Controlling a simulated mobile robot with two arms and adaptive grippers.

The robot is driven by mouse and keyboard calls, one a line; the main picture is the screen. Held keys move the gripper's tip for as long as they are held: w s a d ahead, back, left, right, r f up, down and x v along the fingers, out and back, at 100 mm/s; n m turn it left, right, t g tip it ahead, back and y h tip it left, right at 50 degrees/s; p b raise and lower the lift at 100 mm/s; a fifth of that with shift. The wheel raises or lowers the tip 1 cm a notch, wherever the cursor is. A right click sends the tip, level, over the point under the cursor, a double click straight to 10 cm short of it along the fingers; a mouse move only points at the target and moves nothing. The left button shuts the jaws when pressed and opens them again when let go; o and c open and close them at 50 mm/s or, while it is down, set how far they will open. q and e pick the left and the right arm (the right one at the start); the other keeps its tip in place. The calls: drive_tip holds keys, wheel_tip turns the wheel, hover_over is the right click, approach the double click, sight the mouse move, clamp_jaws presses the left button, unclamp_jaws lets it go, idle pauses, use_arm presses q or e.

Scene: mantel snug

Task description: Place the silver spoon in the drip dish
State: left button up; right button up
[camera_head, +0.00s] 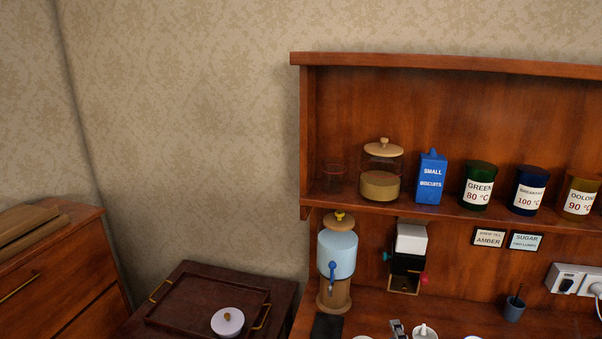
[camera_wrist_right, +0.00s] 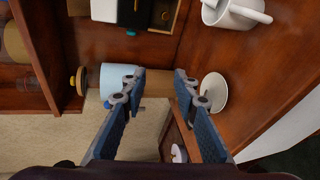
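I cannot make out the silver spoon for certain in either view. A small dark cup (camera_head: 513,309) with a thin stick-like thing in it stands at the right of the counter; I cannot tell what the stick is. A round white dish (camera_wrist_right: 213,93) lies on the wooden counter in the right wrist view; I cannot tell if it is the drip dish. My right gripper (camera_wrist_right: 158,86) is open, with nothing visible held between its fingers. The dish lies just beyond its right-hand fingertip in that view. My left gripper is not in view.
A blue drink dispenser (camera_head: 337,254) and a grinder-like box (camera_head: 408,258) stand at the counter's back. Jars and a blue biscuit box (camera_head: 431,178) fill the shelf above. White ware (camera_head: 424,332) is cut off at the bottom edge. A tray (camera_head: 190,320) holds a lidded pot (camera_head: 228,323).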

drive_tip(key=s+a+f+m+g+y, duration=0.1)
drive_tip(key=s+f+m+g, duration=0.4)
drive_tip(key=s, duration=0.6)
drive_tip(key=s+a+m+g, duration=0.25)
drive_tip(key=s+m, duration=0.35)
drive_tip(key=s, duration=0.5)
drive_tip(key=s+a+f+m+g+y, duration=0.1)
drive_tip(key=s+f+m+g, duration=0.4)
drive_tip(key=s, duration=0.6)
wheel_tip(320, 180, down, 31)
drive_tip(key=s+b, duration=0.2)
drive_tip(key=b, duration=0.4)
drive_tip(key=s+d+f+b, duration=0.1)
drive_tip(key=s+f+b, duration=0.1)
drive_tip(key=s+f, duration=0.6)
drive_tip(key=s+d+f+g+b, duration=0.1)
drive_tip(key=s+d+f+b, duration=0.1)
drive_tip(key=s+f, duration=0.7)
wheel_tip(320, 180, down, 2)
drive_tip(key=shift+d+f+h, duration=0.2)
drive_tip(key=shift+d+h, duration=0.05)
drive_tip(key=shift+h, duration=0.05)
drive_tip(key=shift+g, duration=0.25)
